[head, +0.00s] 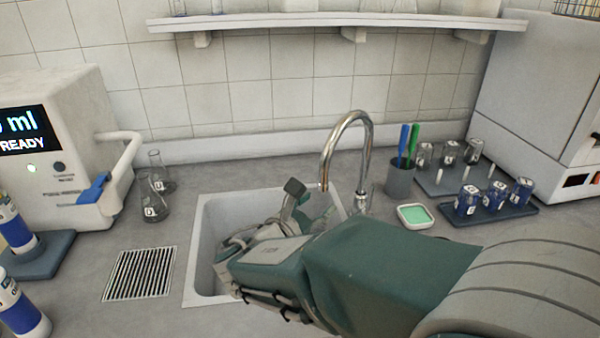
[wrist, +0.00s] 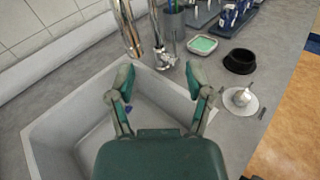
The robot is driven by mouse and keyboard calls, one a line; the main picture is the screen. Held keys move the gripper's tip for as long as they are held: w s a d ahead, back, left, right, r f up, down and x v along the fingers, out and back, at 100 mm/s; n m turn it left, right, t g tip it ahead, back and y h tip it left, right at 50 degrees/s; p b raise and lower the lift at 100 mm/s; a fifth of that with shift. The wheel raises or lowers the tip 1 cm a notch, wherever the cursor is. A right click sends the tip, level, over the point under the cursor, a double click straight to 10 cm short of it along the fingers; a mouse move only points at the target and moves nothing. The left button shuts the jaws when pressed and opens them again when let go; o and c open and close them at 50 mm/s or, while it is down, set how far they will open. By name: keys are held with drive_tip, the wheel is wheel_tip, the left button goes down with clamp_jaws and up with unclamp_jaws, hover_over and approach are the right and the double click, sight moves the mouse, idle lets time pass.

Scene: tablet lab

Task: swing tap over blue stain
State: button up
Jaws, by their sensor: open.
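The chrome tap (head: 352,130) arches up behind the sink (head: 193,265) at its back right. Its spout end points down over the sink's back side. In the wrist view the tap (wrist: 127,25) is at the top, beyond my fingers, not touched by them. A small dark-blue patch, likely the blue stain (wrist: 128,107), shows in the basin beside my left finger, partly hidden by it. In the head view my arm hides much of the basin and the stain. My gripper (wrist: 158,82) is open and empty above the sink; it also shows in the head view (head: 308,200).
A green sponge in a dish (head: 414,216), a pen cup (head: 399,180) and a rack with blue-labelled jars (head: 490,212) stand right of the tap. Two flasks (head: 154,200) and a drain grate (head: 141,273) are to the left. A black bowl (wrist: 239,62) is right of the sink.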

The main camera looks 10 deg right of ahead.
sight(320, 175)
drive_tip(key=w+d, duration=0.1)
drive_tip(key=w, duration=0.2)
drive_tip(key=w+d+n+t, duration=0.1)
drive_tip(key=w, duration=0.2)
drive_tip(key=w+d+n, duration=0.1)
drive_tip(key=w, duration=0.2)
drive_tip(key=shift+w+d+r+t+y, duration=0.2)
drive_tip(key=shift+w+d+t+y, duration=0.1)
drive_tip(key=shift+w, duration=0.1)
